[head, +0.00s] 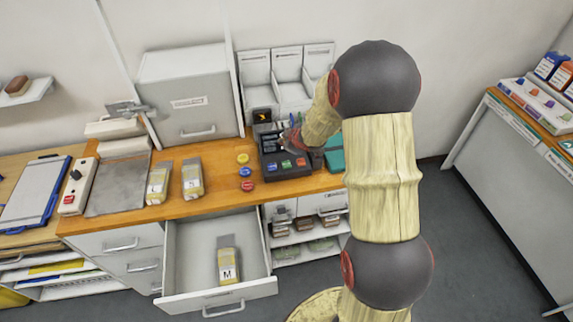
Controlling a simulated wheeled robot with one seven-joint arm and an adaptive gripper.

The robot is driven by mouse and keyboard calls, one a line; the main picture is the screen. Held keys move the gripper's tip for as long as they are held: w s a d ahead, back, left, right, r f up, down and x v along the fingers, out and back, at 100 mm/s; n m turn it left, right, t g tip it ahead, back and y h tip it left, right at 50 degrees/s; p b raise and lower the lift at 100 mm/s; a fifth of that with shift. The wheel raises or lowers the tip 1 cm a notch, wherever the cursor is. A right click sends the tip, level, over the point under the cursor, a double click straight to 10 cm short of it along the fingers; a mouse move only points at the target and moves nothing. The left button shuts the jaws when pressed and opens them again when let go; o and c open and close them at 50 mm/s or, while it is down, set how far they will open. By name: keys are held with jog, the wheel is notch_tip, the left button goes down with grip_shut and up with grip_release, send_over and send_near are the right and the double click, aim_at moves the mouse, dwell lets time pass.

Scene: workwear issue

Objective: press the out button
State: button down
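A dark terminal (288,172) stands on the wooden counter, with a small lit screen (263,115) at its back. Its front face carries a blue button (270,168), a green button (286,164) and a red button (300,161). Any lettering is too small to read, so I cannot tell which is the out button. My gripper (291,139) is over the back part of the terminal, behind the buttons in the picture. It is small and partly hidden by my arm; I cannot tell whether it touches the terminal or whether its fingers are open.
Yellow (243,158), blue (246,172) and red (247,185) round pieces lie left of the terminal. Two packets (192,179) stand farther left. An open drawer (185,255) holding an M-labelled packet (228,262) juts out below. A teal item (335,158) lies right of the terminal.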

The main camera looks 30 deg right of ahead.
aim_at(285, 165)
jog(key=shift+f+b, duration=4.15)
jog(key=shift+f, duration=0.25)
jog(key=shift+f, duration=0.1)
jog(key=shift+f+b, duration=0.25)
jog(key=shift+b, duration=0.05)
jog(key=shift+f+b, duration=0.4)
jog(key=shift+f, duration=0.2)
jog(key=shift+r, duration=0.1)
jog(key=shift+r+p, duration=0.9)
jog(key=shift+p, duration=0.1)
notch_tip(285, 165, up, 5)
jog(key=p, duration=0.5)
